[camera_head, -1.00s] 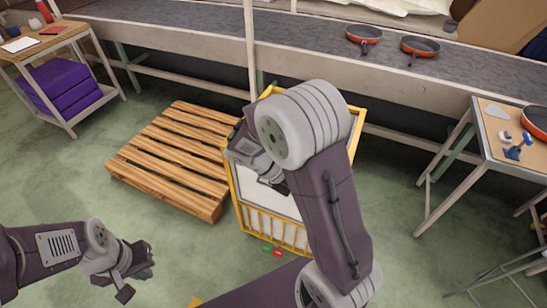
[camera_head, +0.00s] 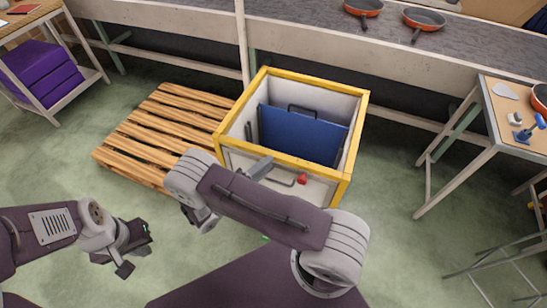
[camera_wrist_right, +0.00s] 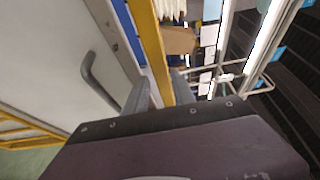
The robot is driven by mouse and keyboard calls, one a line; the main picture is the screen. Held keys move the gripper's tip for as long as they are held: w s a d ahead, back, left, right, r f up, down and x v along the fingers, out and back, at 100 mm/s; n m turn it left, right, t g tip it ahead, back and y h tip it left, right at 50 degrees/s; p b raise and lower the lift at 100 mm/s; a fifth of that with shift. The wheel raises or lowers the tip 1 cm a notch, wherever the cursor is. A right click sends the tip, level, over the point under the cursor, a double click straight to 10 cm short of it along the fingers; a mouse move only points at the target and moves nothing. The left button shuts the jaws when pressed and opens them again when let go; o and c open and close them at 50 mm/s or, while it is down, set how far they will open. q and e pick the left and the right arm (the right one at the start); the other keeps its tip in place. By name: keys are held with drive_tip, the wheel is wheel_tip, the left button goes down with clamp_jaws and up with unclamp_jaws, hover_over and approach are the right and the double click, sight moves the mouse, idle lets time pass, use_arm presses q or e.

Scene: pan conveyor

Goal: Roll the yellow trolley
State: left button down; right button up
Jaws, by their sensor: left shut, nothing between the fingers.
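The yellow trolley (camera_head: 355,130) is a yellow-framed box with pale panels and an open top. A blue panel (camera_head: 300,133) with a dark handle stands inside it. My right arm crosses in front of the trolley and hides part of its near side. My left gripper (camera_head: 135,250) is shut and empty over the floor at the lower left.
A wooden pallet (camera_head: 150,150) lies just left of the trolley. The conveyor (camera_head: 180,15) with two orange pans (camera_head: 362,8) runs behind. A tool table (camera_head: 510,135) stands at right, and a shelf with purple boxes (camera_head: 45,75) at left. Floor is free at front left.

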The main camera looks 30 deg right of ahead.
drive_tip(key=x, duration=0.3)
drive_tip(key=shift+w+d, duration=0.1)
drive_tip(key=shift+d, duration=0.25)
clamp_jaws()
idle(1.1)
